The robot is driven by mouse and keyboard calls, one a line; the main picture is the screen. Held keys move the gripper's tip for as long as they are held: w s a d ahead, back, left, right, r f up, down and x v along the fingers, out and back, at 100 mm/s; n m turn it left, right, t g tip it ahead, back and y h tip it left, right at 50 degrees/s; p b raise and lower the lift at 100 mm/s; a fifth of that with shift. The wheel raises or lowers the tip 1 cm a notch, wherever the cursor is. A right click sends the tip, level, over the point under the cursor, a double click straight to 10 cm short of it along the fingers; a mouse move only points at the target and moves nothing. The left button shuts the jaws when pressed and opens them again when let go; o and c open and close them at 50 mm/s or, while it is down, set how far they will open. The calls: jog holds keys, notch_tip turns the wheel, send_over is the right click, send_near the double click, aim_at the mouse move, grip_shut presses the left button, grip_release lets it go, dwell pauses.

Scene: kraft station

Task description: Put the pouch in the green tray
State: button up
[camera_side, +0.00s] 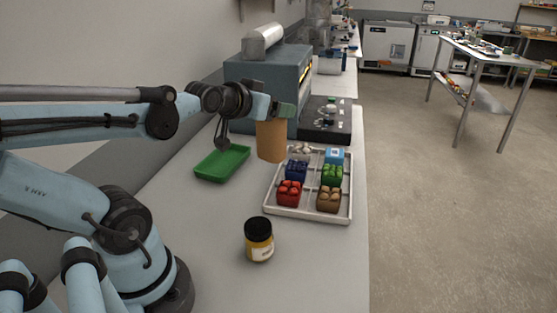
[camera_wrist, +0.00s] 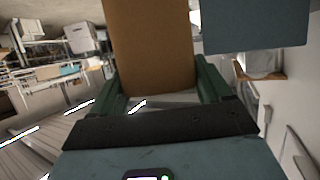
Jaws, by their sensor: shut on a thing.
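The brown pouch (camera_side: 271,141) hangs upright below my gripper (camera_side: 283,112) in the side view, held above the bench. In the wrist view the pouch (camera_wrist: 150,45) fills the space between the two green fingers of my gripper (camera_wrist: 157,85), which is shut on it. The green tray (camera_side: 222,164) lies on the bench to the left of the pouch and lower, and its visible inside looks empty. The pouch is apart from the tray. The tray cannot be made out in the wrist view.
A white divided organizer (camera_side: 284,211) with several small coloured bins stands right of the tray. A large grey-blue machine (camera_side: 268,73) and a black board (camera_side: 324,120) are behind. Bare bench lies around the jar.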

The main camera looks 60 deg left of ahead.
jog(key=a+r+n+g+y, duration=0.3)
jog(key=a+r+n+y, duration=0.1)
jog(key=a, duration=0.6)
jog(key=s+a+f, duration=0.2)
jog(key=a+f, duration=0.3)
jog(key=f, duration=0.3)
jog(key=s+a+f, duration=0.2)
jog(key=a+f, duration=0.4)
jog(key=f, duration=0.2)
jog(key=shift+s+a, duration=0.15)
jog(key=shift+s, duration=0.1)
jog(key=o, duration=1.3)
jog(key=shift+c, duration=0.2)
